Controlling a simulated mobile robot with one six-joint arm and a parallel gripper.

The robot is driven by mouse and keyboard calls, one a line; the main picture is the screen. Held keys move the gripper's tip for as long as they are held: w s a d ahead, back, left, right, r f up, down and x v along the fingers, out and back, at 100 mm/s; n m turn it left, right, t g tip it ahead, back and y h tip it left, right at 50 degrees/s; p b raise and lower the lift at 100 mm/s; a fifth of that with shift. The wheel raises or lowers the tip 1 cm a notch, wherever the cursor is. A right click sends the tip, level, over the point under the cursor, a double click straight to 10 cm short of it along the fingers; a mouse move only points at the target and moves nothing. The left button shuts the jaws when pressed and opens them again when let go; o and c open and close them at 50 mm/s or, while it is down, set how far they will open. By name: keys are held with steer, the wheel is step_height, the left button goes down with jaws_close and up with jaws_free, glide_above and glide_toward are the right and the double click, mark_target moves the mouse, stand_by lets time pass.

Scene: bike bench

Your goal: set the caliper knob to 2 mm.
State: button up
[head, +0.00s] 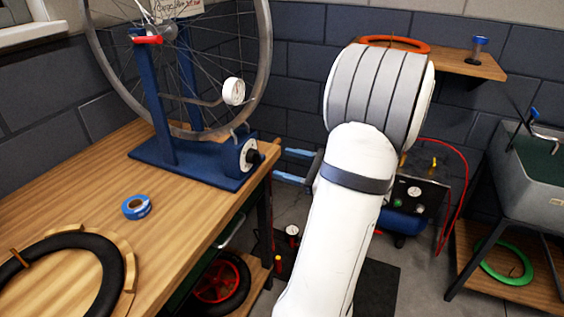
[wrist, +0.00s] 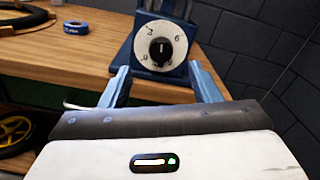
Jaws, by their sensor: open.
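The caliper knob (head: 253,156) is black and sits on a white dial on the front of the blue truing stand (head: 190,168). In the wrist view, the knob (wrist: 160,52) shows a white mark pointing nearly straight up, between the 3 and the 6. The dial face (wrist: 148,36) also carries a 0 at lower left and a 9 at lower right. My gripper (head: 280,165) is open and empty, to the right of the knob in the head view. In the wrist view, my gripper (wrist: 158,69) has its blue fingers spread, with the knob beyond and between them, apart from both.
A spoked wheel (head: 263,60) and a round white gauge (head: 234,91) are above the dial. Blue tape (head: 136,207) and a black tyre (head: 105,262) lie on the wooden bench (head: 75,185). An air unit (head: 413,200) with a red hose stands behind my arm.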

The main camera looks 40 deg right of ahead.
mark_target(255, 157)
steer(key=shift+c, duration=0.3)
steer(key=w+a+m+p, duration=0.1)
steer(key=w+a+p, duration=0.1)
steer(key=w+p, duration=0.4)
steer(key=shift+w+a+f+p, duration=0.25)
steer(key=shift+w+a+p, duration=0.15)
steer(key=shift+w, duration=0.25)
steer(key=shift+c, duration=0.3)
steer(key=c, duration=0.9)
